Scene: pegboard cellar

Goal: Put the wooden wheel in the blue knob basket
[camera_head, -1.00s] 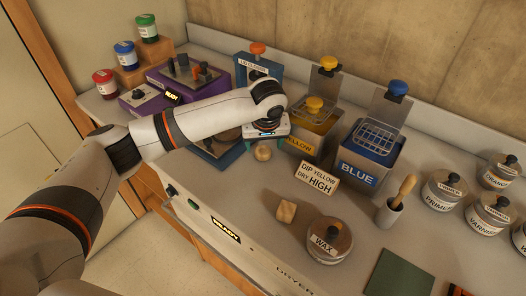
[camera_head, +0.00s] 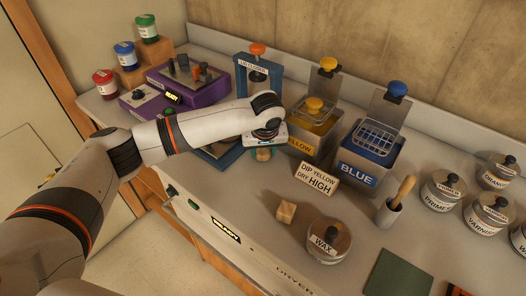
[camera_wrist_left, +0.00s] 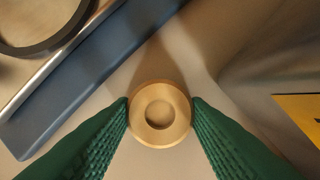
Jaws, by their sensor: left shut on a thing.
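The wooden wheel (camera_wrist_left: 160,113) is a small round tan disc with a hollow centre. In the left wrist view it sits between the two green fingers of my left gripper (camera_wrist_left: 160,118), which is shut on it. In the head view the wheel (camera_head: 264,155) shows just below my left gripper (camera_head: 265,146), low over the counter in front of the blue press. The blue knob basket (camera_head: 377,139) is a wire basket with a blue knob (camera_head: 397,88), at the BLUE tank (camera_head: 358,170), right of my gripper. My right gripper is not in view.
The YELLOW tank (camera_head: 306,140) with a yellow knob stands between my gripper and the BLUE tank. A sign (camera_head: 318,178) reads DIP YELLOW, DRY HIGH. A wooden cube (camera_head: 286,211), a WAX jar (camera_head: 329,243) and a brush cup (camera_head: 389,212) stand on the counter.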

